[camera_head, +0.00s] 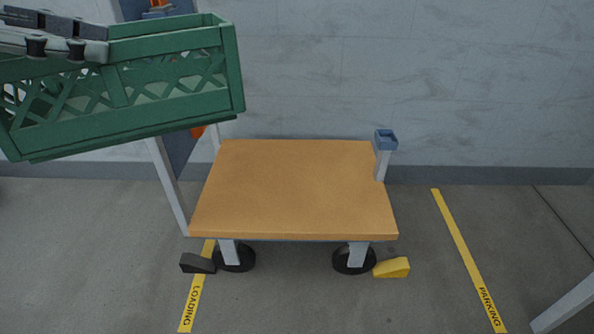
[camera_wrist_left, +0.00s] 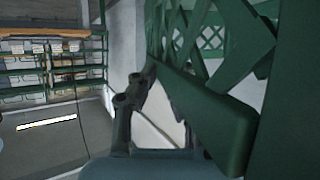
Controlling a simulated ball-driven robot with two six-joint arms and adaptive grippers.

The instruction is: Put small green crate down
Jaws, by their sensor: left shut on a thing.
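The small green crate (camera_head: 170,85) is held up in the air at the upper left of the head view, slightly tilted, with lattice sides. My left gripper (camera_head: 75,50) is shut on its near left rim. The crate is above and to the left of a cart's wooden top and touches nothing below. In the left wrist view the crate's green lattice wall (camera_wrist_left: 210,105) fills the right side, close to the gripper finger (camera_wrist_left: 130,105). The inside of the crate is mostly hidden. My right gripper is not in view.
A wheeled cart with a bare wooden top (camera_head: 295,190) stands in the middle. It has a blue-capped post (camera_head: 386,140) at its right back corner. Black (camera_head: 198,263) and yellow (camera_head: 391,268) wedges sit by its wheels. A shelf rack (camera_wrist_left: 55,65) shows in the left wrist view.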

